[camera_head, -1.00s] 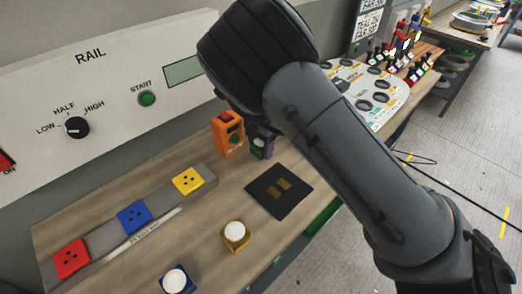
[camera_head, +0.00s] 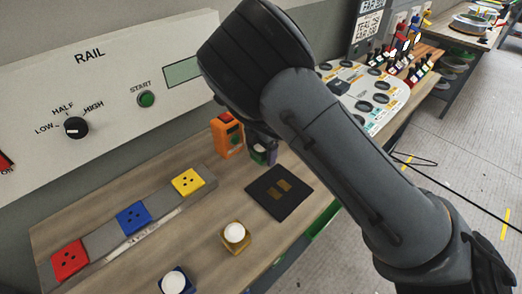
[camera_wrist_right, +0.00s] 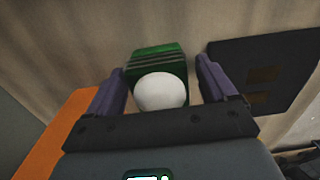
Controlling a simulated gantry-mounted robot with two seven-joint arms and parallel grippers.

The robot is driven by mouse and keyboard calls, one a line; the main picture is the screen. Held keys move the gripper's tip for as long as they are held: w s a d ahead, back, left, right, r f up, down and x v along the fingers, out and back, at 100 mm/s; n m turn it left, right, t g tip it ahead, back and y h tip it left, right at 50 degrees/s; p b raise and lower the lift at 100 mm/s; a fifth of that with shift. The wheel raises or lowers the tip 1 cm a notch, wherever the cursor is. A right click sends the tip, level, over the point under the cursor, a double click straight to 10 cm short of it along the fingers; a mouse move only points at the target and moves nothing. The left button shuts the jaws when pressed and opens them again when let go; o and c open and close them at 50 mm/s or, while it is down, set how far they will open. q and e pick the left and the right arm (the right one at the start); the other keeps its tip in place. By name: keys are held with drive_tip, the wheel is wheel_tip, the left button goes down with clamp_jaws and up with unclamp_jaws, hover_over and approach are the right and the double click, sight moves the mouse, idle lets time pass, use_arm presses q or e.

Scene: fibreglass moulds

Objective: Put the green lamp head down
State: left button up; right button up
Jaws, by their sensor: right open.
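The green lamp head (camera_wrist_right: 158,62), a ribbed green block with a white dome (camera_wrist_right: 160,92), stands on the wooden bench in the right wrist view. My right gripper (camera_wrist_right: 160,90) is open, its two purple fingers on either side of the lamp head with gaps between. In the head view the lamp head (camera_head: 258,157) is small and partly hidden under my right gripper (camera_head: 262,146), beside the orange device. My left gripper is not in view.
An orange device (camera_head: 228,138) stands just left of the lamp head; a black pad (camera_head: 295,202) lies to its right. A yellow lamp head (camera_head: 236,240) and a blue one (camera_head: 174,282) stand nearer. The rail (camera_head: 105,235) holds red, blue and yellow socket blocks.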

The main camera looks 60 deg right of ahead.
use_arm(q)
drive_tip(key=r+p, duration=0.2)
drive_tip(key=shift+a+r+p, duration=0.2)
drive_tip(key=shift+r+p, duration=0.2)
use_arm(e)
wheel_tip(320, 180, up, 11)
drive_tip(key=shift+f, duration=0.2)
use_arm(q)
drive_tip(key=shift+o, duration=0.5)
use_arm(e)
drive_tip(key=shift+r, duration=0.4)
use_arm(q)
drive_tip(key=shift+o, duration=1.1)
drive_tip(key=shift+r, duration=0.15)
use_arm(e)
drive_tip(key=shift+r, duration=0.25)
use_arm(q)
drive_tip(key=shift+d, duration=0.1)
use_arm(e)
drive_tip(key=shift+r, duration=0.2)
